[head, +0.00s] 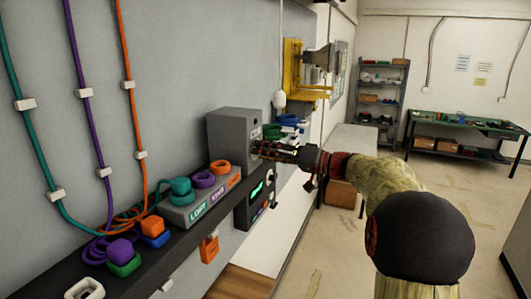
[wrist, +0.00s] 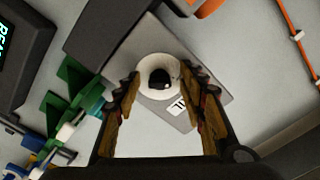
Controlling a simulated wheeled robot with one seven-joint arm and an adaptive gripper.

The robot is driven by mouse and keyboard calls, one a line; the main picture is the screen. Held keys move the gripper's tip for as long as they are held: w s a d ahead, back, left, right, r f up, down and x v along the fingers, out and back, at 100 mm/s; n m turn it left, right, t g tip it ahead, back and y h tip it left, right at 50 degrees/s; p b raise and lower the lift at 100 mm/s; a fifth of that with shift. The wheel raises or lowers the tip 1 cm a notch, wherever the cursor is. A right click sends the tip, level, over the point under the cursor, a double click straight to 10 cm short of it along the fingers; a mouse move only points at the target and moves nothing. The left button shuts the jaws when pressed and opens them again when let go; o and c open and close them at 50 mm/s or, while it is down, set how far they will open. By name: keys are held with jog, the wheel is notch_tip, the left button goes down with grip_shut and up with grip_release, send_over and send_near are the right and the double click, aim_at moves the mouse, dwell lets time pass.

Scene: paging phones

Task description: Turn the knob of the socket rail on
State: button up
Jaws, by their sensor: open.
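A grey box (head: 228,135) stands on the dark wall shelf in the head view, with a small label on its front. In the wrist view the same grey box (wrist: 205,62) has a white round disc (wrist: 146,85) with a black knob (wrist: 160,77) at its middle, and a partly visible label ending in "IL". My gripper (head: 257,149) is at the front of the box in the head view and covers the knob there. In the wrist view my gripper (wrist: 158,88) is open, its fingers on either side of the knob. Contact cannot be told.
A grey unit labelled LOFT and YARD (head: 203,208) holds teal, purple and orange coils left of the box. A panel with a green display (head: 256,190) hangs below. Green and blue items (wrist: 68,105) lie close to the gripper. A yellow bracket (head: 292,65) is beyond.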

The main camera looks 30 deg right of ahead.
grip_shut()
dwell(0.5)
